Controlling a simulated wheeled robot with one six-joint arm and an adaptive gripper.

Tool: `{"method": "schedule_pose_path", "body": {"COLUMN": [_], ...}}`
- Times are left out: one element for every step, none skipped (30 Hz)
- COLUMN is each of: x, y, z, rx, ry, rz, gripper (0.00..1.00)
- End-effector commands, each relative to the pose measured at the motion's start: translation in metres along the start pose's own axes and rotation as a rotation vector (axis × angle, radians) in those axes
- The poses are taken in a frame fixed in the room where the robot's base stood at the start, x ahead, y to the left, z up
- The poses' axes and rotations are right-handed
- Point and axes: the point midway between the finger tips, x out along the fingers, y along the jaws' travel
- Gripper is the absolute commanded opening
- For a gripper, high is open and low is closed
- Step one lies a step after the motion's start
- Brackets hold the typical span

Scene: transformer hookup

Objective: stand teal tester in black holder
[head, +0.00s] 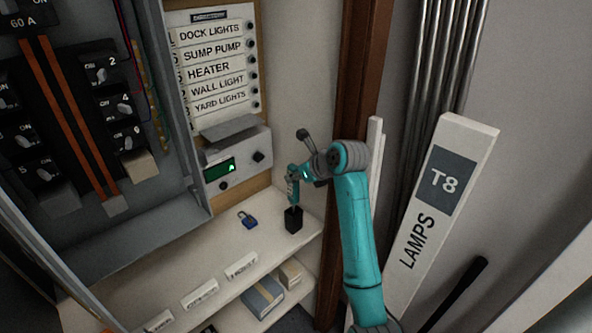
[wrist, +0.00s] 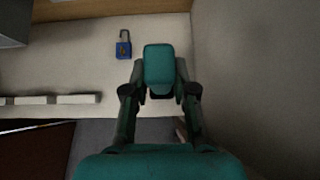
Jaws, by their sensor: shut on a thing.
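The teal tester (wrist: 160,66) is between my gripper's fingers in the wrist view, its top end facing the camera. My gripper (wrist: 160,90) is shut on it. In the head view the tester (head: 293,187) hangs below my gripper (head: 297,175), roughly upright. The black holder (head: 294,220) stands on the shelf directly under it. The tester's lower end meets or overlaps the holder's top in the picture; I cannot tell how far inside it is. In the wrist view the tester and fingers hide most of the holder.
A blue padlock (head: 247,219) lies on the shelf (head: 200,255) left of the holder. A meter panel (head: 238,165) and labelled switches (head: 215,65) are on the wall behind. A brown post (head: 355,80) and a LAMPS T8 box (head: 440,185) stand at the right.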

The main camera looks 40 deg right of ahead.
Motion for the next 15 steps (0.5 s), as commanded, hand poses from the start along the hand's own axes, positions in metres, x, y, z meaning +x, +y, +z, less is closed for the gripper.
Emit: {"method": "schedule_pose_path", "body": {"x": [0.002, 0.004, 0.006, 0.007, 0.008, 0.01, 0.012, 0.013, 0.014, 0.015, 0.017, 0.018, 0.019, 0.019, 0.02], "y": [0.0, 0.0, 0.0, 0.0, 0.0, 0.0, 0.0, 0.0, 0.0, 0.0, 0.0, 0.0, 0.0, 0.0, 0.0], "z": [-0.003, -0.004, -0.006, -0.008, -0.01, -0.012, -0.013, -0.015, -0.016, -0.018, -0.018, -0.02, -0.021, -0.022, -0.023], "rx": [0.0, 0.0, 0.0, 0.0, 0.0, 0.0, 0.0, 0.0, 0.0, 0.0, 0.0, 0.0, 0.0, 0.0, 0.0], "ry": [0.001, 0.001, 0.001, 0.001, 0.001, 0.001, 0.001, 0.001, 0.001, 0.001, 0.0, 0.0, -0.001, -0.001, 0.0], "rz": [0.0, 0.0, 0.0, 0.0, 0.0, 0.0, 0.001, 0.001, 0.001, 0.0, 0.0, 0.0, 0.0, 0.0, 0.0], "gripper": [0.0, 0.0, 0.0, 0.0, 0.0, 0.0, 0.0, 0.0, 0.0, 0.0, 0.0, 0.0, 0.0, 0.0, 0.0]}}
